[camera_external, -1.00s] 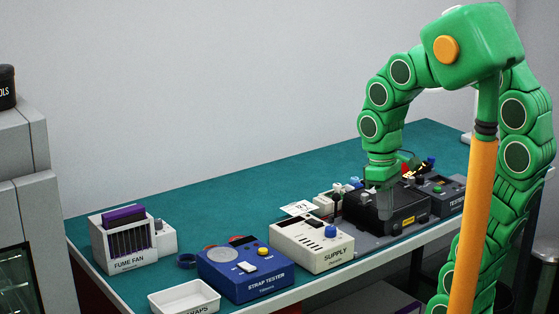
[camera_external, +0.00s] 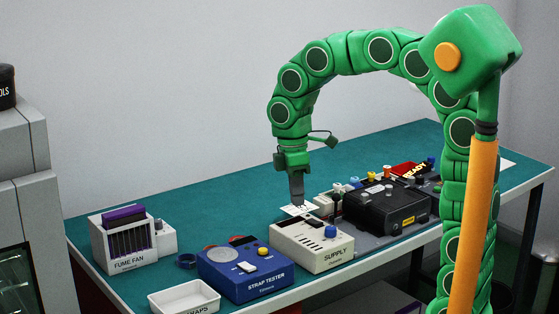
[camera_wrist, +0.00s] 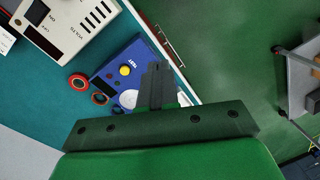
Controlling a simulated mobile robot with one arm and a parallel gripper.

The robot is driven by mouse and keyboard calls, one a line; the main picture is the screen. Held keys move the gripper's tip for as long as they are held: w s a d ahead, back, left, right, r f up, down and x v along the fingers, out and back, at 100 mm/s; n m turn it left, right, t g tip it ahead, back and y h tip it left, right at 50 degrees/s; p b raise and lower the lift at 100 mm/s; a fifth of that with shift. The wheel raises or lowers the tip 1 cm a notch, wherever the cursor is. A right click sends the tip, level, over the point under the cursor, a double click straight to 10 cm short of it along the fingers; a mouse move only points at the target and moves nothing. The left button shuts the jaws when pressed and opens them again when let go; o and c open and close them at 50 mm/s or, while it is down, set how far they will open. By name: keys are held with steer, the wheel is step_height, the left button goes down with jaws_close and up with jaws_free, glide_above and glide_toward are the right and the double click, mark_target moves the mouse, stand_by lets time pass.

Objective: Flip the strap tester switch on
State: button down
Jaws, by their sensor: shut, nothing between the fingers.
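The strap tester (camera_external: 225,280) is a blue box near the table's front edge, with a grey disc, a dark window and a yellow knob on top. A small white switch (camera_external: 247,267) sits on its top; its position is too small to tell. My gripper (camera_external: 297,202) is shut and empty, pointing down behind the white supply box, to the right of and above the tester. In the wrist view the tester (camera_wrist: 112,67) shows with its yellow knob (camera_wrist: 124,70), partly covered by my shut fingers (camera_wrist: 157,66). The switch appears hidden there.
The supply box (camera_external: 310,258) stands right of the tester, with a black box (camera_external: 388,213) beyond it. A white tray (camera_external: 184,304) and a fume fan (camera_external: 126,240) are at left. A paper card (camera_external: 287,213) lies under my gripper. The back of the table is clear.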

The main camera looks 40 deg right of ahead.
mark_target(250, 271)
steer(key=w+a+f+n, duration=0.1)
steer(key=w+a+n, duration=0.4)
steer(key=w+a, duration=0.2)
steer(key=a, duration=0.2)
steer(key=shift+a+f, duration=0.4)
steer(key=shift+s, duration=0.1)
steer(key=f, duration=0.4)
steer(key=s+f, duration=0.1)
steer(key=f, duration=0.9)
steer(key=shift+s, duration=0.35)
steer(key=shift+s+f+t, duration=0.1)
steer(key=shift+f+t, duration=0.05)
steer(key=shift+t, duration=0.15)
